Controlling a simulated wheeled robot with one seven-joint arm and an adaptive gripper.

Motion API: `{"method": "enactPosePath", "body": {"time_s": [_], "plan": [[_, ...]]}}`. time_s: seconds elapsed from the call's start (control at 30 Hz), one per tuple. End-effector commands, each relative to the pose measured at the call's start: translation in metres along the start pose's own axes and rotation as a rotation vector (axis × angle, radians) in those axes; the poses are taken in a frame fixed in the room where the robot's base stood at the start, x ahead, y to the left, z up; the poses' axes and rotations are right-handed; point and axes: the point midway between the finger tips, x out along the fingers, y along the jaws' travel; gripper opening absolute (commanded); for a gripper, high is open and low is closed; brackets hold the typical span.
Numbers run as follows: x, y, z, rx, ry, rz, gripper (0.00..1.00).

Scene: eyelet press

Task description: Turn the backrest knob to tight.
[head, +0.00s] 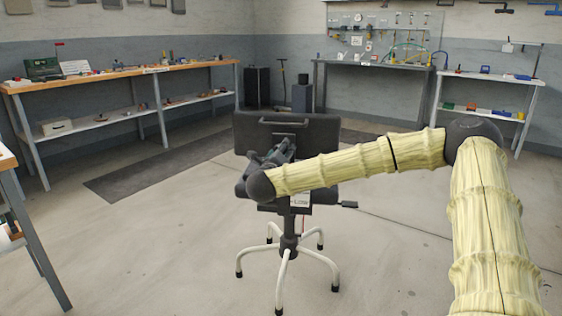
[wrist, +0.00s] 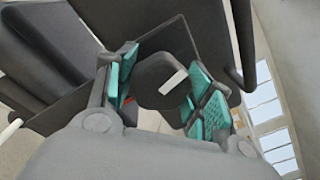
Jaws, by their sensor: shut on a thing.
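The chair with a dark backrest (head: 322,130) stands on a pale five-legged base (head: 287,249) in the middle of the floor. The dark knob (wrist: 160,79) with a white pointer mark shows in the wrist view, between my gripper's teal pads. My gripper (wrist: 164,84) is shut on the knob, with one pad on each side. The white mark slants up and to the right in that view. In the head view my gripper (head: 275,153) is in front of the backrest, and my arm hides the knob and much of the seat.
A small label (head: 300,199) and a side lever (head: 349,205) show under the seat. A wooden workbench (head: 120,78) stands at the left, a grey bench (head: 375,68) and a white shelf table (head: 490,100) at the back. The floor around the chair is clear.

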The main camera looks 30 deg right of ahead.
Motion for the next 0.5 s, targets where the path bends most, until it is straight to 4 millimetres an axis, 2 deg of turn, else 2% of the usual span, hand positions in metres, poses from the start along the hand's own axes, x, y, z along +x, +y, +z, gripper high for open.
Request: {"method": "enactPosePath", "body": {"time_s": [0.03,0.2,0.5], "plan": [[-0.0001,0.0037,-0.005,0.037,0.005,0.001,0.28],[-0.0001,0.003,-0.0042,0.156,0.014,0.005,0.28],[-0.0003,0.0018,-0.0018,0.282,0.023,0.009,0.28]]}}
